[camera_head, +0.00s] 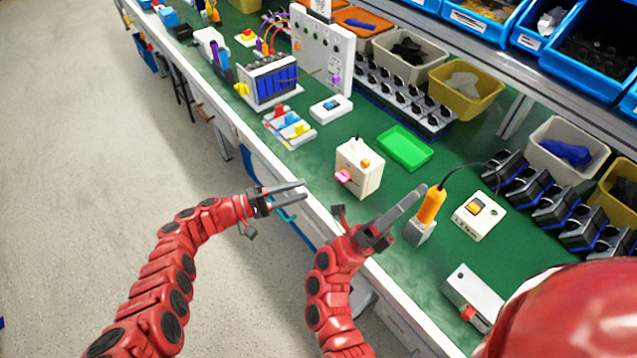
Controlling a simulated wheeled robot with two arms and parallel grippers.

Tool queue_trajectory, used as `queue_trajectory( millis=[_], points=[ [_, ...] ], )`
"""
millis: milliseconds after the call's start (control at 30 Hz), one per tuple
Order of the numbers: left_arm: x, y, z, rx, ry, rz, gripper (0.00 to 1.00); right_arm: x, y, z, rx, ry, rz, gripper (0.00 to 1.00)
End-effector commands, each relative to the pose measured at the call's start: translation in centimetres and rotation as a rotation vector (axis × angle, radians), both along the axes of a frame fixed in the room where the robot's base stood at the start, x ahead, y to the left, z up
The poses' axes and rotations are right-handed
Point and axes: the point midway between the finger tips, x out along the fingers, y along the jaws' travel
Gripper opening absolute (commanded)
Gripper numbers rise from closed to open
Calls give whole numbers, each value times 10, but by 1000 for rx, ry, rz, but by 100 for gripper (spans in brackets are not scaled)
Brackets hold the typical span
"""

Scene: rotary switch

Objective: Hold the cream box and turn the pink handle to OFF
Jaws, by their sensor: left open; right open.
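The cream box (366,163) stands upright on the green mat of the workbench. Its pink handle (343,176) sticks out from the side facing the bench's front edge; its exact switch position is too small to read. My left gripper (303,192) is open and empty over the bench's front edge, to the left of the box and apart from it. My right gripper (380,204) is open and empty, nearer to me than the box and below it in the picture, touching neither box nor handle.
A green tray (405,148) lies behind the box on the right. An orange-handled tool (433,205) stands in a holder close to my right gripper. A white switch box (478,215) is further right. Coloured switches (288,128) lie to the left. Mat around the cream box is mostly clear.

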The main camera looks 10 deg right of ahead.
Motion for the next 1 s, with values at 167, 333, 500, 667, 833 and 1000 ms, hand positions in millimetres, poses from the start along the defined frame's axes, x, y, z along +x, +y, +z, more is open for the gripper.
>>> queue_trajectory(
  millis=[167,333,500,667,833,1000],
  points=[
    [0,-1,0,1,0,0,50,69,22,-44,618,-347,409,60],
    [0,-1,0,1,0,0,50,112,87,-73,1029,-602,631,60],
    [0,-1,0,1,0,0,50,126,127,-83,1214,-717,707,60],
    [0,-1,0,1,0,0,50,132,130,-86,1257,-746,721,60],
    [0,-1,0,1,0,0,50,143,106,-91,1255,-745,715,60],
    [0,-1,0,1,0,1,50,159,71,-95,1250,-749,714,60]
  ],
)
